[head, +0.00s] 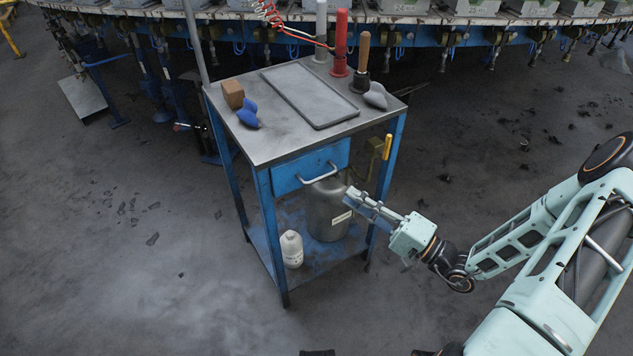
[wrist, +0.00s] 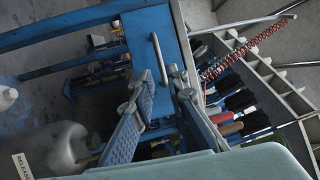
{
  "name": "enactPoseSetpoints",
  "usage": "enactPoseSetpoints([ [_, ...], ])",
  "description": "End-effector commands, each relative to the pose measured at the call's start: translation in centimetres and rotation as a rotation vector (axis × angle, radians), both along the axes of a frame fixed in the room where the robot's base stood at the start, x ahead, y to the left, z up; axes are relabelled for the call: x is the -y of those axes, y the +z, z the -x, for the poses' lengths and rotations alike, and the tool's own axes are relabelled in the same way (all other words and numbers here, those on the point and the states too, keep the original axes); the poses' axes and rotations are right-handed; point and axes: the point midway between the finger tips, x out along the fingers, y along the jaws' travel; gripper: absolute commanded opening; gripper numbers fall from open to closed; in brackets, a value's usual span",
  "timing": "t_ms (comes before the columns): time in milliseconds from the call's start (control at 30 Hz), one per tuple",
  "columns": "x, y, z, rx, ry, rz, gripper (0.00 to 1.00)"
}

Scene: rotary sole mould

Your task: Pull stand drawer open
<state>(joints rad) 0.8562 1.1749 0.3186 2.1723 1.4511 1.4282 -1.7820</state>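The stand (head: 255,147) has a grey metal top and blue legs. Its blue drawer (head: 287,178) sits under the top and looks closed, with its front near the stand's edge. The drawer has a silver bar handle (head: 318,175). In the wrist view the handle (wrist: 157,58) shows on the blue drawer front (wrist: 137,28), just beyond the fingertips. My gripper (head: 352,196) is in front of the stand, to the right of and slightly below the handle. In the wrist view my gripper (wrist: 160,76) has its fingers apart with nothing between them.
A grey metal canister (head: 327,215) and a white bottle (head: 291,249) stand on the lower shelf. A tray (head: 310,95), brown block (head: 233,94), blue piece (head: 248,114) and upright tools are on top. The floor in front is clear.

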Motion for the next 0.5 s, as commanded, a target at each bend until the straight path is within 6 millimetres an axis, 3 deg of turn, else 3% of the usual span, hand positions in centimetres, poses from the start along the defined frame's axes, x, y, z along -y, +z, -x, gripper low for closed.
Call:
enactPoseSetpoints([
  [500,-7.3,1.4,-4.6,0.000,0.007,0.004,0.14],
])
